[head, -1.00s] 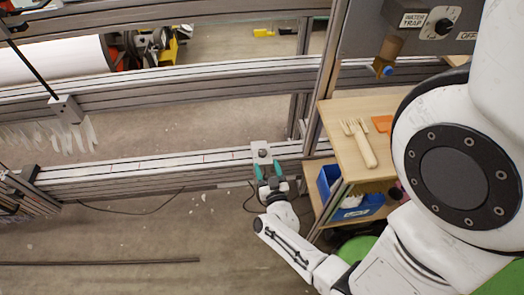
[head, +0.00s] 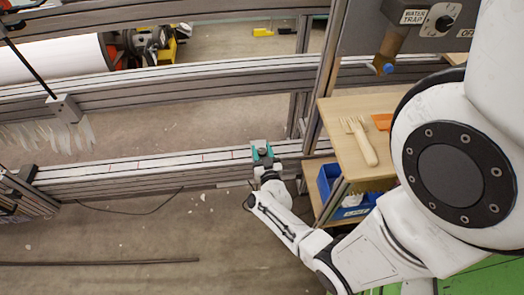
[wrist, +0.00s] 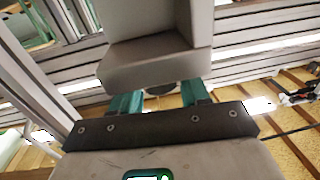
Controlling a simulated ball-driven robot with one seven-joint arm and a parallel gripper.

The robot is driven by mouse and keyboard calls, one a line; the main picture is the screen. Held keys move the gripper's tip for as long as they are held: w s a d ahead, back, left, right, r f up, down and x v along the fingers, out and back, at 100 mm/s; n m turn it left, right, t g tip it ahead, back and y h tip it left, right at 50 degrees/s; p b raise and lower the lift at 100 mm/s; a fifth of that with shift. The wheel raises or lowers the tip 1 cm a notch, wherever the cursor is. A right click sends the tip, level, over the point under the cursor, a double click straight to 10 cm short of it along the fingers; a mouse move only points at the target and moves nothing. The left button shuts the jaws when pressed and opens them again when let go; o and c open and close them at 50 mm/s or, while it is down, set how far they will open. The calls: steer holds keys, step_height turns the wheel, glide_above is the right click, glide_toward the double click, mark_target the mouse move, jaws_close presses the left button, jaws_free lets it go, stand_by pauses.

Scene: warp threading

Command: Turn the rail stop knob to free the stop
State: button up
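The rail stop is a grey block (head: 259,143) on the lower metal rail in the head view. In the wrist view it is a large grey stepped block (wrist: 155,62) filling the upper middle. The dark round knob (wrist: 160,88) shows partly below the block's lower edge; the rest of it is hidden. My gripper (head: 263,154) is at the stop, its two teal fingertips apart, one on each side of the knob. The fingers also show in the wrist view (wrist: 160,101). Whether they touch the knob is not clear.
The long lower rail (head: 150,165) runs left from the stop. A wooden shelf (head: 350,115) with a beige fork-like tool (head: 361,140) stands to the right, with a blue bin (head: 335,185) below it. White threads (head: 45,135) hang at the left.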

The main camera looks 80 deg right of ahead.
steer(key=c, duration=0.6)
steer(key=n+t+y+b, duration=0.1)
steer(key=b, duration=0.1)
steer(key=n+t+y+b, duration=0.1)
steer(key=t+b, duration=0.1)
steer(key=b, duration=0.1)
steer(key=shift+w+a+f+n, duration=0.1)
steer(key=shift+f+n, duration=0.2)
steer(key=shift+f, duration=0.05)
steer(key=n+t+y+b, duration=0.1)
steer(key=b, duration=0.1)
steer(key=shift+t+y+b, duration=0.3)
steer(key=shift+t, duration=0.1)
steer(key=shift+n+b, duration=0.3)
steer(key=shift+b, duration=0.05)
steer(key=shift+r+n+t+y+b, duration=0.3)
steer(key=shift+t+y+b, duration=0.2)
steer(key=shift+y+b, duration=0.1)
steer(key=o, duration=0.9)
steer(key=shift+r+m+g+h+p, duration=0.3)
steer(key=shift+m+h+p, duration=0.1)
steer(key=shift+p, duration=0.5)
